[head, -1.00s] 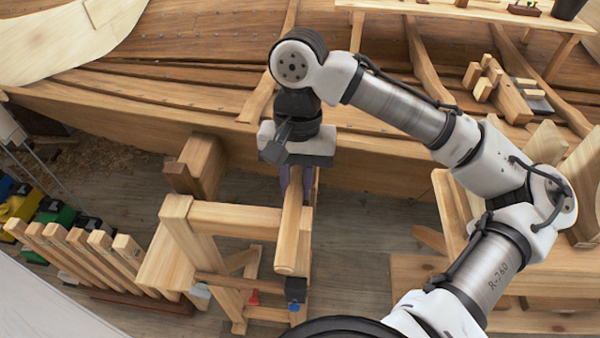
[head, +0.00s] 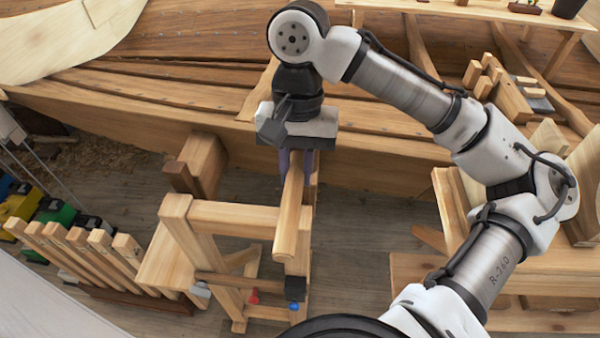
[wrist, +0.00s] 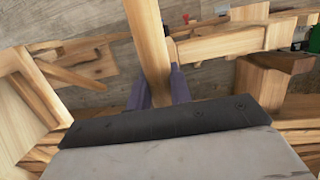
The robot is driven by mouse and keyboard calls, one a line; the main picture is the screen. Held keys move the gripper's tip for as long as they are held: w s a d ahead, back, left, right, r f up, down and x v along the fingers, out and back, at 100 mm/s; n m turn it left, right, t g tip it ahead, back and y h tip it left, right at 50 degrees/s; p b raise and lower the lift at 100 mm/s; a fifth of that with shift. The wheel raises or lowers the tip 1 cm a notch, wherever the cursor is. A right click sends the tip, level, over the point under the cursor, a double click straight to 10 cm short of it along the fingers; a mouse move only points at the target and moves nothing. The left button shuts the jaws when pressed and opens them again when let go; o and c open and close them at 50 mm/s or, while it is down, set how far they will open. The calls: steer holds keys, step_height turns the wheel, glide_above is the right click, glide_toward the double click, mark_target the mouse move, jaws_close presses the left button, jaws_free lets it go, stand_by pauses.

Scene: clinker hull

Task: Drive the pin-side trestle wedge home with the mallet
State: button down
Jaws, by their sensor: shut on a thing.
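My gripper (head: 297,168) is shut on a long pale wooden bar, seemingly the mallet's handle (head: 290,215); its rounded end points toward me. In the wrist view the handle (wrist: 150,45) runs between the purple fingers; I cannot make out a mallet head. The wooden trestle (head: 235,217) stands below and to the left. A dark brown piece, perhaps a wedge (head: 181,177), sticks out at its far left; it also shows in the wrist view (wrist: 284,63). I cannot tell which wedge is pin-side. The handle is apart from that dark piece.
A red knob (head: 254,297) and a blue knob (head: 293,306) sit low at the trestle. The plank hull (head: 390,160) lies behind. Several upright wooden bars (head: 75,250) stand at left. A bench (head: 490,275) is at right, with bare floor between it and the trestle.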

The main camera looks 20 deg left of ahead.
steer(key=r, duration=0.8)
steer(key=shift+s+a+r, duration=0.1)
steer(key=shift+s+r, duration=0.15)
steer(key=shift+s+f, duration=0.1)
steer(key=shift+w+f, duration=0.15)
steer(key=shift+w, duration=0.15)
steer(key=shift+s+r, duration=0.15)
steer(key=shift+r, duration=0.05)
step_height(320, 180, up, 5)
steer(key=p, duration=0.4)
steer(key=shift+f, duration=0.1)
steer(key=shift+f, duration=0.1)
